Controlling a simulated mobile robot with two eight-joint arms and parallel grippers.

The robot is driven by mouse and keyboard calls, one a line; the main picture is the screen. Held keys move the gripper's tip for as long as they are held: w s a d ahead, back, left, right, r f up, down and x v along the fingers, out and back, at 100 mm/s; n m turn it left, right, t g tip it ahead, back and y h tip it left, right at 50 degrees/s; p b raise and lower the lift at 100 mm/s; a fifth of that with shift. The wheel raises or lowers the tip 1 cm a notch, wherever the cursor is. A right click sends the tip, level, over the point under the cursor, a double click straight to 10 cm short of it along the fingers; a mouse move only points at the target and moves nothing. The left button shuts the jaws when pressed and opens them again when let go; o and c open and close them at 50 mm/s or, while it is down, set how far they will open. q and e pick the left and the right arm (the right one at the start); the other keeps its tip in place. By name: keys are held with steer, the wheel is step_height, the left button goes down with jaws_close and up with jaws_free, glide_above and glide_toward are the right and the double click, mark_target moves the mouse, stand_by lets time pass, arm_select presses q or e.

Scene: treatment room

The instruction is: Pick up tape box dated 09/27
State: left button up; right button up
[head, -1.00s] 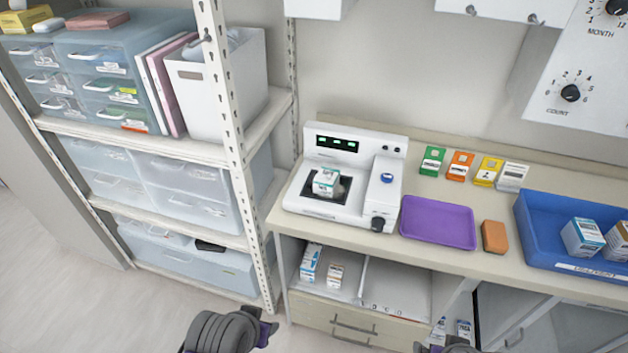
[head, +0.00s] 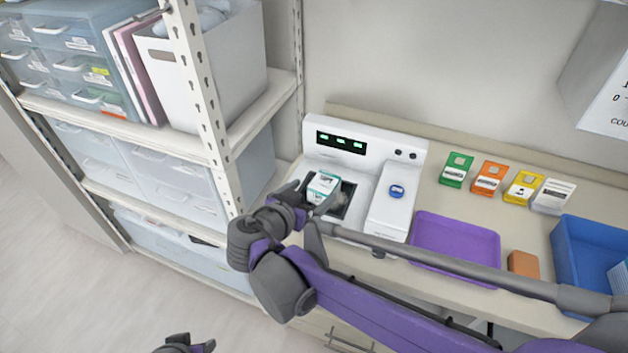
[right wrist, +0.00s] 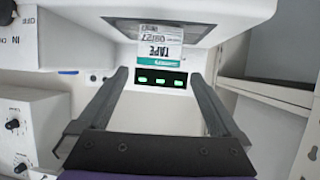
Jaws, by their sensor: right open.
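The tape box (head: 322,184) is small, white and teal, and sits on the dark plate of the white machine (head: 398,208). In the right wrist view the box (right wrist: 160,45) appears upside down, with TAPE and 09/27 legible on its label. My right gripper (head: 312,192) is open right at the box in the head view, partly covering it. In the right wrist view its fingers (right wrist: 157,77) are spread with the box beyond and between them; I see no grip on it. My left gripper (head: 198,347) shows only partly at the bottom edge, its jaws unclear.
My right arm crosses above the counter. A purple tray (head: 455,232), an orange block (head: 523,264) and a blue bin (head: 583,250) stand to the right. Several coloured cards line the back, including a green one (head: 456,168). A shelf post (head: 205,95) stands close on the left.

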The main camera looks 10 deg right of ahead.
mark_target(320, 185)
steer(key=shift+w+f, duration=0.1)
steer(key=shift+w, duration=0.15)
steer(key=x, duration=0.4)
steer(key=shift+w+d, duration=0.1)
steer(key=shift+d, duration=0.1)
steer(key=shift+s+f+x, duration=0.1)
steer(key=shift+f+x, duration=0.05)
steer(key=shift+x, duration=1.25)
steer(key=shift+s+f+x, duration=0.1)
steer(key=shift+f+x, duration=0.05)
steer(key=shift+x, duration=1.25)
steer(key=shift+c, duration=0.2)
steer(key=c, duration=1.4)
